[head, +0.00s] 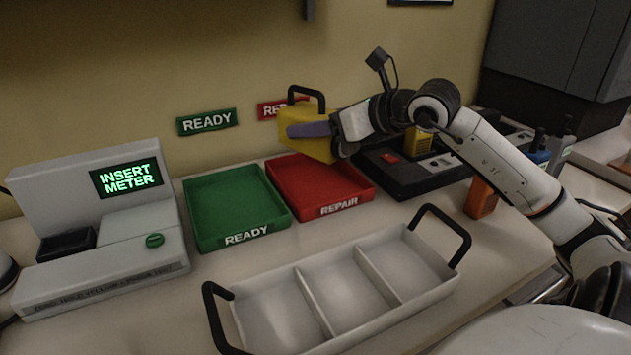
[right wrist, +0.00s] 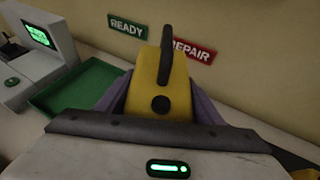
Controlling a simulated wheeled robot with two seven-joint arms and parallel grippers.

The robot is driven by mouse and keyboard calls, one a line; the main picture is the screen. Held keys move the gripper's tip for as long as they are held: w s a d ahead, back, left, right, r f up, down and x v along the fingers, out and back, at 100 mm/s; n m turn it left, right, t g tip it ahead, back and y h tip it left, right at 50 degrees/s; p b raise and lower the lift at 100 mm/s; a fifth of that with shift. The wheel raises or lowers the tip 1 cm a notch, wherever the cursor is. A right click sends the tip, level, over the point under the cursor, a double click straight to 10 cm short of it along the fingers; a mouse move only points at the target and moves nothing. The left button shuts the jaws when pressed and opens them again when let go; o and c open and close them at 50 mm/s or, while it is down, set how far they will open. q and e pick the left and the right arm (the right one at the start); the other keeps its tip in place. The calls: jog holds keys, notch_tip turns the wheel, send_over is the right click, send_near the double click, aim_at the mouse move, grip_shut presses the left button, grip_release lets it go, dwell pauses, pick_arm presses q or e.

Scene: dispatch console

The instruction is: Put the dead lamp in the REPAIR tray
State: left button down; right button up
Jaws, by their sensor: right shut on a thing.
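My right gripper (head: 305,131) is shut on a yellow lamp (head: 316,147) with a black carry handle. The lamp hangs over the back part of the red REPAIR tray (head: 340,210), and its lower end hides part of that tray. Whether it touches the tray I cannot tell. In the right wrist view the yellow lamp (right wrist: 172,92) sits between the purple fingers, handle up, with a dark round knob facing the camera. The visible floor of the REPAIR tray is empty. My left gripper is out of view.
A green READY tray (head: 240,233) stands empty left of the red one. A grey meter console (head: 130,240) reads INSERT METER. An empty three-part carrier (head: 345,290) with black handles is in front. A dark rack (head: 400,178) holding another yellow lamp (head: 417,143) stands right of the trays.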

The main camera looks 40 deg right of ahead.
notch_tip(320, 180, down, 8)
jog(key=shift+f, duration=0.1)
dwell(0.4)
jog(key=o, duration=1.5)
jog(key=shift+f, duration=0.15)
jog(key=v, duration=1.2)
